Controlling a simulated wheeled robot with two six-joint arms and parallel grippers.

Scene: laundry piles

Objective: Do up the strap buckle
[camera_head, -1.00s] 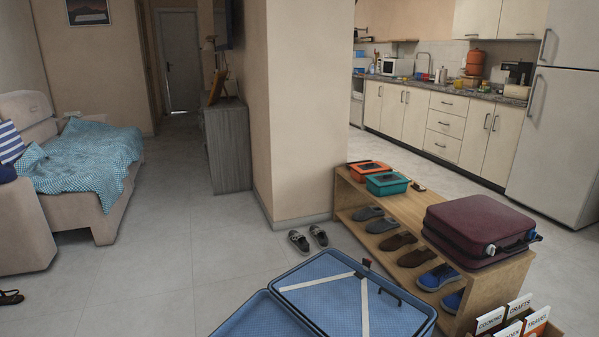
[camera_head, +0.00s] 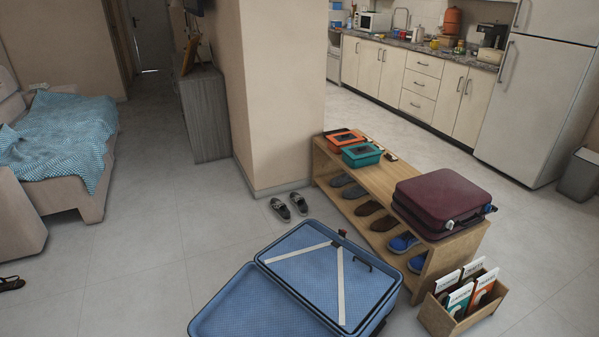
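An open blue suitcase (camera_head: 262,262) lies on the floor at the lower middle of the head view. Its bottom edge is partly cut off by the frame. Two pale straps (camera_head: 341,285) cross the blue lining of its right half. One runs along the far side and one runs down toward the front, and they meet near the far right corner. A small dark piece (camera_head: 342,233) stands at that rim. Whether a buckle joins the straps is too small to tell. Neither of my grippers is in view.
A wooden shoe bench (camera_head: 405,183) stands right of the suitcase, with a maroon case (camera_head: 440,197), an orange box (camera_head: 343,138) and a teal box (camera_head: 361,155) on top. A wooden book box (camera_head: 437,318) is at the lower right. Floor left of the suitcase is clear.

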